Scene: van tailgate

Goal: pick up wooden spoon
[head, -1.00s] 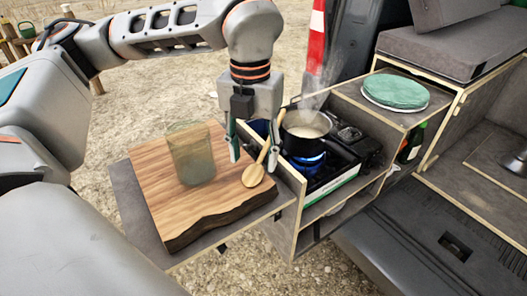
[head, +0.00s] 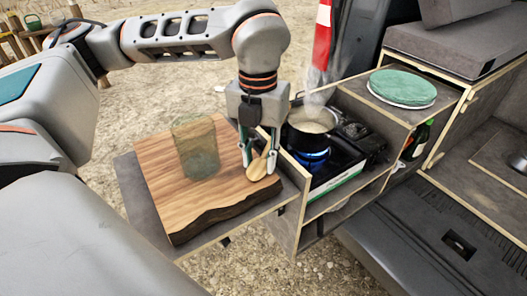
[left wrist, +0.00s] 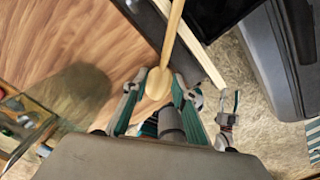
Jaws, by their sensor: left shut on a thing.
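The wooden spoon (head: 257,169) lies at the right edge of the wooden board (head: 205,210), with its bowl toward me. In the left wrist view the spoon (left wrist: 166,50) runs up between the fingers, its bowl nearest the palm. My left gripper (head: 258,168) points down at the board and is shut on the spoon, with a finger on each side. It also shows in the left wrist view (left wrist: 158,88). Part of the handle is hidden behind the gripper in the head view. My right gripper is not in view.
A glass (head: 196,148) stands on the board, left of the gripper. A steaming pot (head: 312,124) sits on the lit stove to the right. A green-topped round stack (head: 402,88) rests on the cabinet, with a bottle (head: 415,140) below it.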

